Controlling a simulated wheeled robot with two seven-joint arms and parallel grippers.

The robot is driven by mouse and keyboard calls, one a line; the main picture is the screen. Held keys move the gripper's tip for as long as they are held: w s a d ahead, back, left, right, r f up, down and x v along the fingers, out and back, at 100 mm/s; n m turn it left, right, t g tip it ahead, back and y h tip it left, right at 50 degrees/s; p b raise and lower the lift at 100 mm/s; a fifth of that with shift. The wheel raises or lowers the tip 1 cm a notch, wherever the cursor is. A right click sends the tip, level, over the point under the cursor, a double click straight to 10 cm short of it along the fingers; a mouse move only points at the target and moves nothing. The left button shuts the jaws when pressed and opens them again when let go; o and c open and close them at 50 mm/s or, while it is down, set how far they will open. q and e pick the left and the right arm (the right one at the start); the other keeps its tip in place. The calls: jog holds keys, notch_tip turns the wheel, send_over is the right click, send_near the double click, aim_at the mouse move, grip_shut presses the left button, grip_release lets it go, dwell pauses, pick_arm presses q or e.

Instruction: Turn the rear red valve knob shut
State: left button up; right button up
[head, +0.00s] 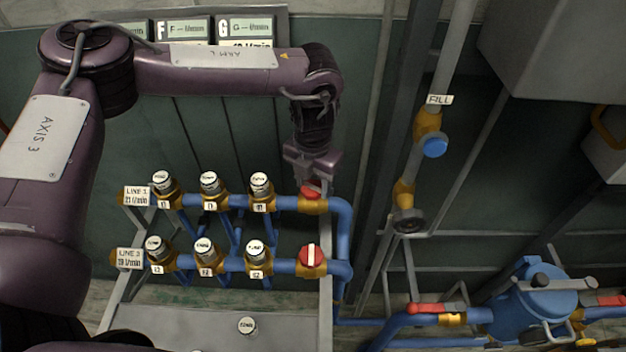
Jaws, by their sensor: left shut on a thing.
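The rear red valve knob (311,190) sits at the right end of the rear blue pipe, labelled LINE 1. My left gripper (311,178) comes down from above and is shut on this knob. The fingers hide much of the knob, so its turn angle cannot be told. The front red valve knob (312,257) is at the right end of the front pipe and has a pale bar across its top. My right gripper is not in view.
Several capped valves (209,185) stand along both pipes to the left. A loose round cap (247,325) lies on the grey bench. A vertical pipe with a blue knob (433,147) and a FILL label rises at right. A blue pump (535,300) with red levers is at lower right.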

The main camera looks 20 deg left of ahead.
pick_arm(q)
jog(key=m, duration=0.3)
jog(key=shift+r, duration=0.1)
jog(key=m, duration=0.2)
jog(key=shift+m, duration=1.3)
jog(key=m, duration=0.3)
jog(key=o, duration=1)
jog(key=shift+c, duration=0.2)
